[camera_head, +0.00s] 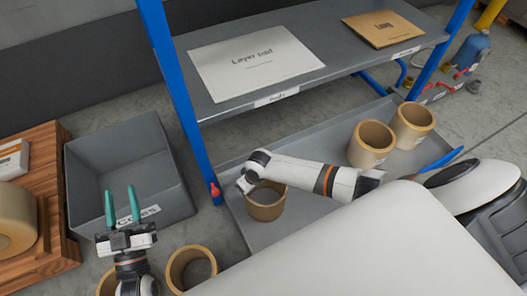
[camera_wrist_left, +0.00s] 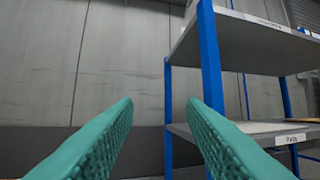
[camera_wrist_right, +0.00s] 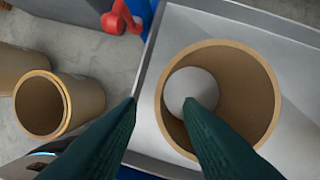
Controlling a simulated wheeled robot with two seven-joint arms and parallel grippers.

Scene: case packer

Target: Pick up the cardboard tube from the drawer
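A tan cardboard tube (camera_head: 266,211) stands upright near the left end of the grey drawer (camera_head: 303,208) under the rack. Two more tubes (camera_head: 371,144) (camera_head: 412,125) stand towards its right end. My right gripper is over the left tube, its fingers mostly hidden in the head view. In the right wrist view my right gripper (camera_wrist_right: 160,103) is open above the tube (camera_wrist_right: 262,80); one fingertip shows over its mouth, the other outside its left rim. Contact cannot be told. My left gripper (camera_head: 120,191) is open and empty, away from the drawer, near the grey bin.
A grey bin (camera_head: 122,165) stands at left beside a wooden pallet (camera_head: 60,225) with a tape roll (camera_head: 14,222). Other tubes (camera_head: 191,268) stand on the floor in front. A rack shelf (camera_head: 330,72) with blue posts (camera_head: 178,95) overhangs behind the drawer.

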